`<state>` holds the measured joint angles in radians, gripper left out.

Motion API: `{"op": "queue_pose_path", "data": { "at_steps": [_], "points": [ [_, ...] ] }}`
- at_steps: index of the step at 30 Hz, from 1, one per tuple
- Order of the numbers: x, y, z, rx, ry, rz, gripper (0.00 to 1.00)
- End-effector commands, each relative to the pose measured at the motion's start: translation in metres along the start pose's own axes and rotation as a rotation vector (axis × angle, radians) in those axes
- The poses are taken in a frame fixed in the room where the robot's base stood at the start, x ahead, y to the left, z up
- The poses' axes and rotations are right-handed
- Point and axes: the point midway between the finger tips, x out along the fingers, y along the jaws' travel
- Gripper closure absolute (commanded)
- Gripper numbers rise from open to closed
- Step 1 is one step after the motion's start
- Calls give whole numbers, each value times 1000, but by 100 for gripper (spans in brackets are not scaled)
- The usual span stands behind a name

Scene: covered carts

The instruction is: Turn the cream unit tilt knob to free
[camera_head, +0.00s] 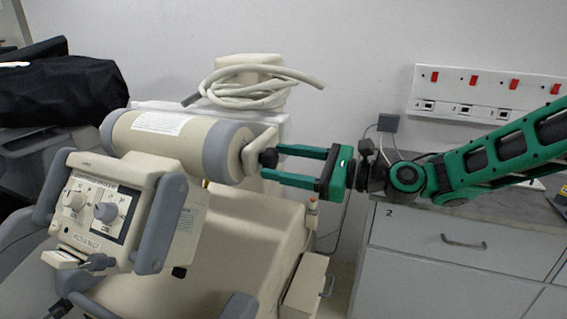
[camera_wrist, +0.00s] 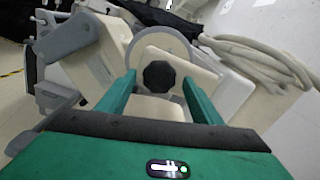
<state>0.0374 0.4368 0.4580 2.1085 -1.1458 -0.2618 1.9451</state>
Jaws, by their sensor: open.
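The cream unit (camera_head: 180,138) has a horizontal cylinder with grey end bands, and a control panel (camera_head: 97,205) with dials hangs at its front. A dark faceted tilt knob (camera_head: 268,158) sits on the cream bracket at the cylinder's right end. In the wrist view the black knob (camera_wrist: 159,75) is centred between the finger tips and beyond them. My green gripper (camera_head: 278,165) is open, pointing left, with its fingertips above and below the knob in the head view. I cannot tell whether either finger touches it. The knob's markings are not readable.
A coiled pale hose (camera_head: 250,88) lies on top behind the cylinder. A grey-topped cabinet (camera_head: 455,245) stands at the right, under a wall socket panel (camera_head: 485,95) with red switches. A black cover (camera_head: 60,92) drapes equipment at the left.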

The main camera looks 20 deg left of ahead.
Motion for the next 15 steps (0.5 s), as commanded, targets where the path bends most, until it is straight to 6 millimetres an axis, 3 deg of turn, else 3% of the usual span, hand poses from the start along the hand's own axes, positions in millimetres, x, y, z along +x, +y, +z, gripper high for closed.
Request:
{"op": "queue_pose_path", "data": {
  "at_steps": [2,7,15],
  "points": [
    [0,0,0,0,0,0,43],
    [0,0,0,0,0,0,82],
    [1,0,0,-17,-1,-1,82]
  ]
}}
